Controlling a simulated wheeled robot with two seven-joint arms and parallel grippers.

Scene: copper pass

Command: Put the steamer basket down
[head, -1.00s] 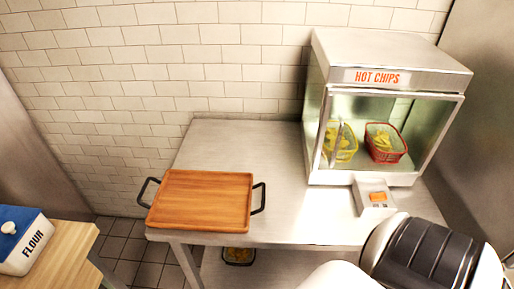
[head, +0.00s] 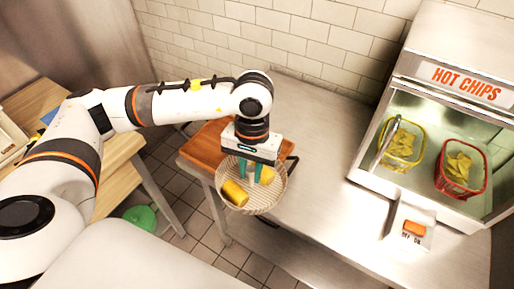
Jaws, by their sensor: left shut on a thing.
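The steamer basket (head: 268,203) is a round, pale, woven bowl with yellow pieces (head: 235,193) in it. My left gripper (head: 253,176) points down over it, its teal fingers reaching inside the rim. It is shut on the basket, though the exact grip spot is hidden. The basket appears in front of the wooden tray (head: 203,148) and overlaps the steel table's (head: 320,180) front edge in the picture. I cannot tell whether it touches either. My right gripper is out of view.
The hot chips cabinet (head: 445,105) stands at the right, with yellow and red baskets inside. A switch box (head: 413,228) sits in front of it. The table's middle is bare. A wooden counter (head: 112,160) is at the left, with a green object (head: 142,218) on the floor.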

